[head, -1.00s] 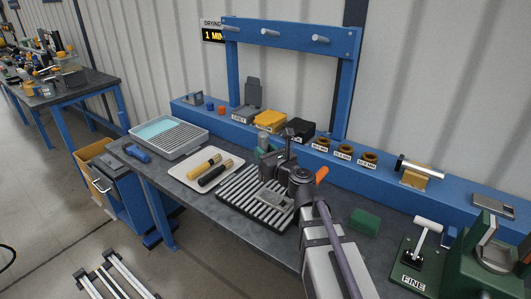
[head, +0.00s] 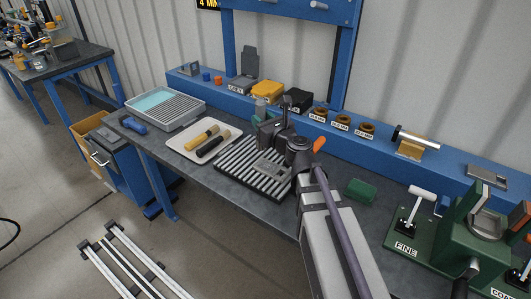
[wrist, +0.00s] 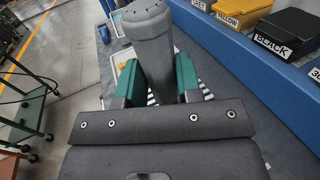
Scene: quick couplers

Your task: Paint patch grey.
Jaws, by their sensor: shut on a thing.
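My gripper (wrist: 158,90) has green jaws shut on a grey cylindrical tool (wrist: 150,38). The tool has small dark notches at its far end. In the head view it shows as a small grey cylinder (head: 260,106), upright and above the bench by the back shelf. A grey flat plate (head: 272,168), perhaps the patch, lies on the slatted black-and-white rack (head: 236,179). My arm hides part of the rack's right side. On the shelf, the grey paint tray (head: 242,85) stands with its lid up; its paint surface is not clear.
A yellow box (head: 268,91) and a black box (head: 298,99) stand on the blue shelf behind my gripper. A white tray (head: 180,147) holds a yellow and a black tool. A green block (head: 361,189) and green presses (head: 412,220) stand to the right.

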